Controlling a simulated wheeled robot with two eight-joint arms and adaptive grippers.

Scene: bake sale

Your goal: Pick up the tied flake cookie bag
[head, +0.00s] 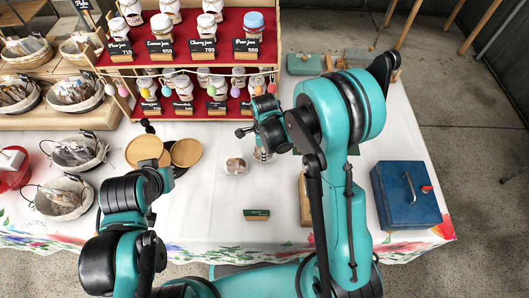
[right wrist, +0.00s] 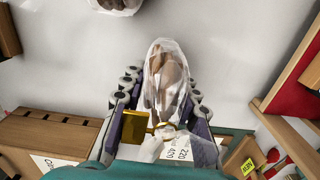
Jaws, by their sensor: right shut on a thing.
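My right gripper (right wrist: 158,108) is shut on a clear cookie bag (right wrist: 167,75) with brown flake-like pieces inside.
A red-clothed jar stand (head: 132,54) with price cards fills the back. Wicker baskets (head: 62,203) stand at left, round wooden trays (head: 186,152) at middle left. A blue cash box (head: 408,196) is at right. A small green card (head: 256,214) stands in front. White cloth around them is free.

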